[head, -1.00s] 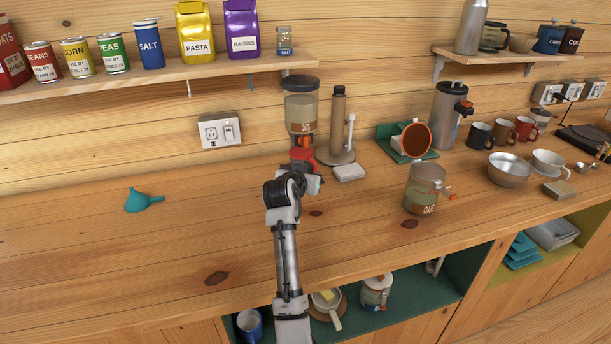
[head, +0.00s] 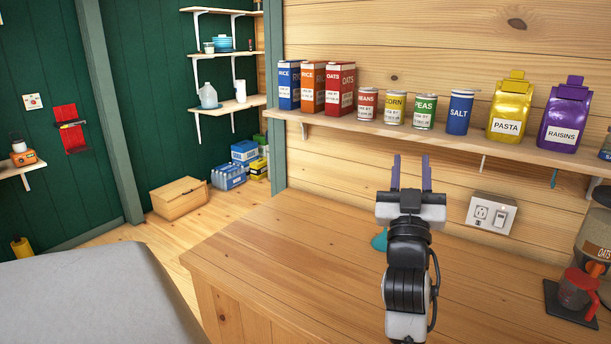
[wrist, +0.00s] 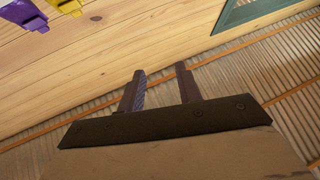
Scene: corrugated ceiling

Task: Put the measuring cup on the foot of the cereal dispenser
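The measuring cup (head: 577,290), clear with a red rim and handle, stands on the dark, flat foot (head: 569,322) of the cereal dispenser (head: 592,245) at the right edge of the head view. The dispenser carries an OATS label and is partly cut off by the frame. My gripper (head: 411,174) is raised over the counter, well left of the cup, with its fingers pointing up. The fingers are apart with nothing between them. In the wrist view my gripper (wrist: 158,88) also shows open and empty, against the wall and ceiling.
A teal funnel (head: 379,240) lies behind my gripper on the wooden counter (head: 290,250). The wall shelf (head: 430,134) above holds boxes, cans and bags. A grey surface (head: 95,300) fills the lower left. Floor with a wooden box (head: 178,198) lies beyond the counter's left end.

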